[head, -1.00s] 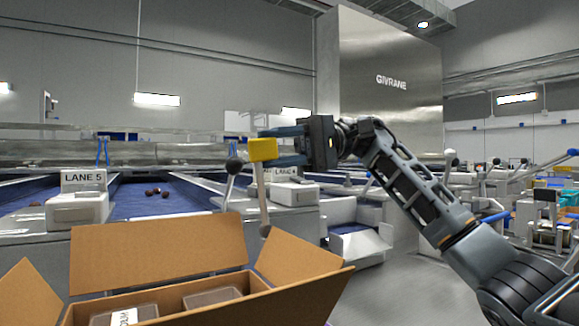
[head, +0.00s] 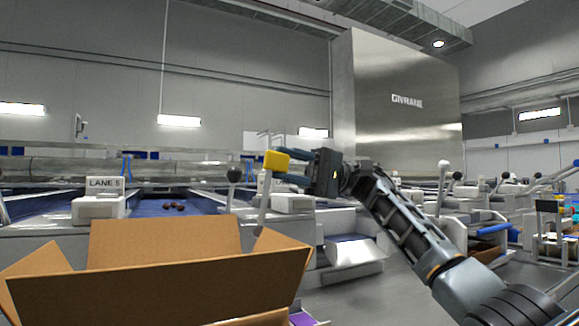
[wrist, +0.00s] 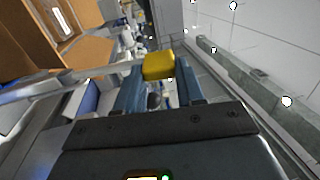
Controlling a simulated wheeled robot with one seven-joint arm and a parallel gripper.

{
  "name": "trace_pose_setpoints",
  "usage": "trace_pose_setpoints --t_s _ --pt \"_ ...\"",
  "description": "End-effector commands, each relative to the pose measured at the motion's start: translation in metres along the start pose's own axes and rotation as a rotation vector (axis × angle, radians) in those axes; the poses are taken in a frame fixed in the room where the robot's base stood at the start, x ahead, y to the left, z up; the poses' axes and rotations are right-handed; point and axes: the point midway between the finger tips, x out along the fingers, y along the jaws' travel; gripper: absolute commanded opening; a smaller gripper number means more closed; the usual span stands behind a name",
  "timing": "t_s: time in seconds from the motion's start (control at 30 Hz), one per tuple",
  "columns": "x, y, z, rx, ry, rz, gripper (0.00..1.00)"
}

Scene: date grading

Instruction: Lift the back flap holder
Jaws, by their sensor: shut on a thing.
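The back flap holder looks like a grey bar with a yellow block (head: 276,160) at its top. My gripper (head: 287,162) is shut on the yellow block, well above the carton (head: 170,290). The bar hangs almost upright, and its lower end meets the carton's right flap in the picture; I cannot tell if they touch. In the wrist view, the yellow block (wrist: 158,66) sits between my fingertips and the bar runs off to the left. The carton's back flap (head: 165,240) stands up. The carton's inside is hidden in the head view.
Behind the carton are blue sorting lanes with a "LANE 5" sign (head: 104,183) and a few dates (head: 174,207). A ball-topped lever (head: 234,175) stands close left of the yellow block. A tall steel cabinet (head: 400,110) rises behind my arm.

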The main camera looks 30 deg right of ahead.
Motion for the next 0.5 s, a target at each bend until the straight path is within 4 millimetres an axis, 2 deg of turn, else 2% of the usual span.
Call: trace_pose_setpoints --t_s 0.1,0.13,0.37,0.5 --pt "-0.0007 0.0029 0.0003 0.004 -0.003 0.001 0.00" --pt "-0.0007 0.0029 0.0003 0.004 -0.002 0.001 0.41" --pt "-0.0006 0.0016 0.0003 0.003 -0.001 0.001 0.63" --pt "-0.0006 0.0011 0.0003 0.002 -0.001 0.000 0.64"
